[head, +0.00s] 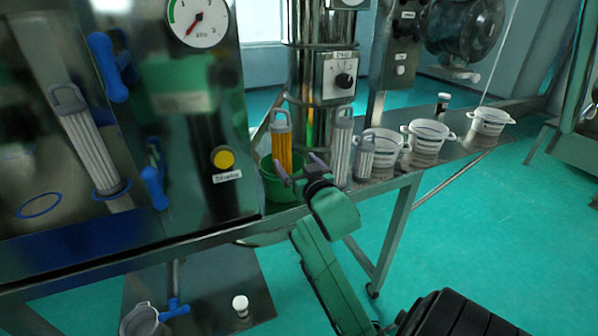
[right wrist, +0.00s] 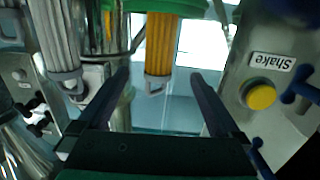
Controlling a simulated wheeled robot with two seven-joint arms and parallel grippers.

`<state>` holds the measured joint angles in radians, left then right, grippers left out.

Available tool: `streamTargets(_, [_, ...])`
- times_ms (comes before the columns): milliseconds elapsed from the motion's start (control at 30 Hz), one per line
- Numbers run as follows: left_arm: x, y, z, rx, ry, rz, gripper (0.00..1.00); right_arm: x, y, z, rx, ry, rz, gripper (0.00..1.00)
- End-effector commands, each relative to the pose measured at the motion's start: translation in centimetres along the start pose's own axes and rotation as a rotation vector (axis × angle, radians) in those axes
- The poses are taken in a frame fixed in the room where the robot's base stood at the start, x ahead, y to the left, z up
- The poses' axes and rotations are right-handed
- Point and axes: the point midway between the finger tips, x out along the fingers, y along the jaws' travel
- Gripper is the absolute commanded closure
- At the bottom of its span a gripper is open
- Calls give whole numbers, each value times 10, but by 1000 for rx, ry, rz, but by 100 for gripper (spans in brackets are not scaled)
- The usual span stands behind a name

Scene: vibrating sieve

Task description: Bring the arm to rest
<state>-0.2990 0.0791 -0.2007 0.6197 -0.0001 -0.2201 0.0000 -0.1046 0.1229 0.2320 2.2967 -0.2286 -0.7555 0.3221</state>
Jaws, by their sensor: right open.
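My right gripper (head: 297,172) is open and empty on the green arm, in front of the steel bench. In the right wrist view its two fingers (right wrist: 161,80) are spread wide. A yellow filter with a grey handle (head: 282,147) stands in a green bucket (head: 272,191), just behind the fingers in the head view. In the right wrist view, which looks upside down, the yellow filter (right wrist: 161,45) hangs between the fingertips with a gap on each side. My left gripper is not in view.
White pleated filters (head: 341,148) and white buckets (head: 428,140) line the bench (head: 400,168) to the right. A steel cabinet with a gauge (head: 198,18) and a yellow shake button (head: 223,159) stands left. Green floor (head: 480,240) is clear at right.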

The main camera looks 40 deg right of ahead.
Motion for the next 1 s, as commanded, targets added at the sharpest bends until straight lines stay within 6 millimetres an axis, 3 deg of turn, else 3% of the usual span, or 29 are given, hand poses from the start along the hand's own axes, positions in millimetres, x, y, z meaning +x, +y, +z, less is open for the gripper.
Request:
streamTargets(100, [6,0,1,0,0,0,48,-18,0,2,1,-1,-1,0])
streamTargets(200, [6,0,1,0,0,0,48,-22,0,1,0,-2,0,0])
streamTargets(733, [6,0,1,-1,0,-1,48,-22,-2,4,-4,-14,-3,0])
streamTargets(767, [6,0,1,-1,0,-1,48,-23,-4,9,-9,-32,-8,0])
streamTargets(867, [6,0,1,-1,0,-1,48,-30,-19,52,-49,-181,-46,0])
streamTargets(1000, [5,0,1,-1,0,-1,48,-68,-50,146,-152,-516,-150,0])
